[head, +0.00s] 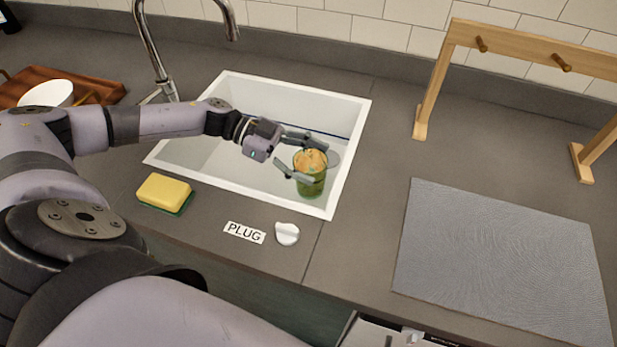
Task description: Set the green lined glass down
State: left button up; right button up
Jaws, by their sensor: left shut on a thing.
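The green lined glass (312,186) is in the head view, over the right part of the white sink (347,135). It looks upright, with something orange showing at its top. My left gripper (303,158) comes in from the left with its fingers around the upper part of the glass, shut on it. I cannot tell whether the base of the glass touches the sink floor. My right gripper is not in view.
A grey mat (500,262) lies bare on the counter at right. A wooden rack with pegs (432,95) stands behind it. A yellow sponge (164,192), a PLUG label (244,232) and a white plug (287,234) lie before the sink. A faucet (152,45) rises behind it.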

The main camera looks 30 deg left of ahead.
aim_at(323, 188)
pick_arm(q)
notch_tip(323, 188, down, 2)
jog(key=shift+f, duration=2.2)
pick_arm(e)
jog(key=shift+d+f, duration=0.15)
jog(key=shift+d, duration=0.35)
pick_arm(q)
jog(key=shift+f, duration=0.15)
jog(key=o, duration=1.9)
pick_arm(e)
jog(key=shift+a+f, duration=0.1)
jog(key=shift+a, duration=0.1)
